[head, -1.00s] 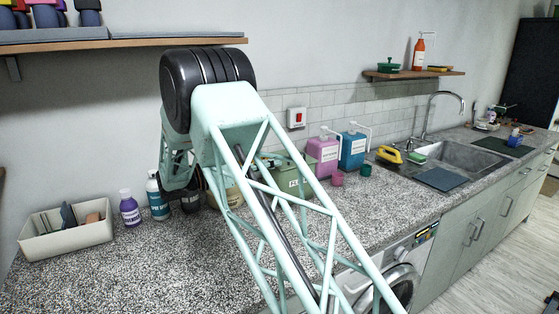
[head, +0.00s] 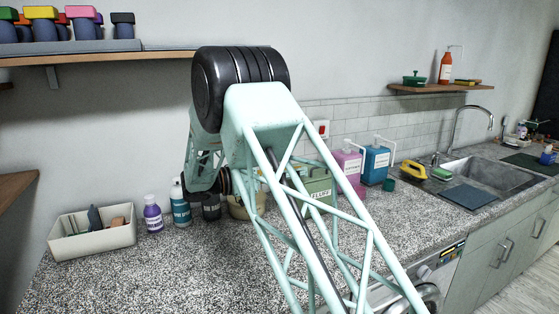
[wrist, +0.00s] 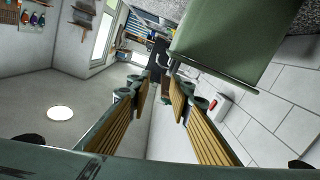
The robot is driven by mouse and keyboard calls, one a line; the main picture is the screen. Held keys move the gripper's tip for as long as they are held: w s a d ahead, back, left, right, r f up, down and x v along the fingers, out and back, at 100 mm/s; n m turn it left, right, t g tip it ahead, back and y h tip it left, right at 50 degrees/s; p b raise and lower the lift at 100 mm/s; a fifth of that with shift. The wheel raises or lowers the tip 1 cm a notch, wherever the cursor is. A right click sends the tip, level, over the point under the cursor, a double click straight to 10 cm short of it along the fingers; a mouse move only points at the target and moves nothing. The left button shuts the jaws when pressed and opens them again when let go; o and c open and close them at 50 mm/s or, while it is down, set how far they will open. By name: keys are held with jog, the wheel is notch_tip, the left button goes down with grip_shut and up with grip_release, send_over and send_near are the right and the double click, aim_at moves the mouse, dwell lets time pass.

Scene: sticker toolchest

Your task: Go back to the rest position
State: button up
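My arm (head: 262,110) rises across the middle of the head view, with its dark ribbed joint at the top. My gripper is hidden behind the arm there. In the wrist view my gripper (wrist: 160,88) shows two wood-lined fingers spread apart with nothing between them. A green container (wrist: 225,40) is close by at the upper right of the wrist view, beside the right finger. The green labelled container (head: 318,187) stands on the counter behind my arm in the head view, partly covered.
A beige bin (head: 95,240), a purple bottle (head: 153,218) and a teal bottle (head: 181,210) stand left of my arm. Pink (head: 348,168) and blue (head: 376,165) dispensers stand right. A wall shelf (head: 110,56) hangs upper left. The front left counter (head: 170,285) is clear.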

jog(key=s+d+r+n+g+y, duration=0.1)
jog(key=s+d+r+g, duration=0.15)
jog(key=s+d, duration=0.4)
jog(key=s+d+r+n+g+y, duration=0.1)
jog(key=s+d+r+g+y, duration=0.1)
jog(key=s+d+r, duration=0.35)
jog(key=s+d+r+n+g+y, duration=0.15)
jog(key=s+d, duration=0.25)
jog(key=s, duration=0.5)
jog(key=s+d+n+y, duration=0.1)
jog(key=s+d+y, duration=0.1)
jog(key=s+d, duration=0.45)
jog(key=s+a+n+t+y, duration=0.1)
jog(key=s+a+n+y, duration=0.1)
jog(key=s, duration=1)
jog(key=s+a+f+n+t+y, duration=0.1)
jog(key=s+a+n+y, duration=0.1)
jog(key=s, duration=1)
jog(key=s+a+f+n+t+y, duration=0.1)
jog(key=s+y, duration=0.4)
jog(key=s, duration=0.7)
jog(key=shift+a+f+n+p, duration=0.3)
jog(key=shift+a+n, duration=0.25)
jog(key=shift+a, duration=0.85)
jog(key=shift+y, duration=0.25)
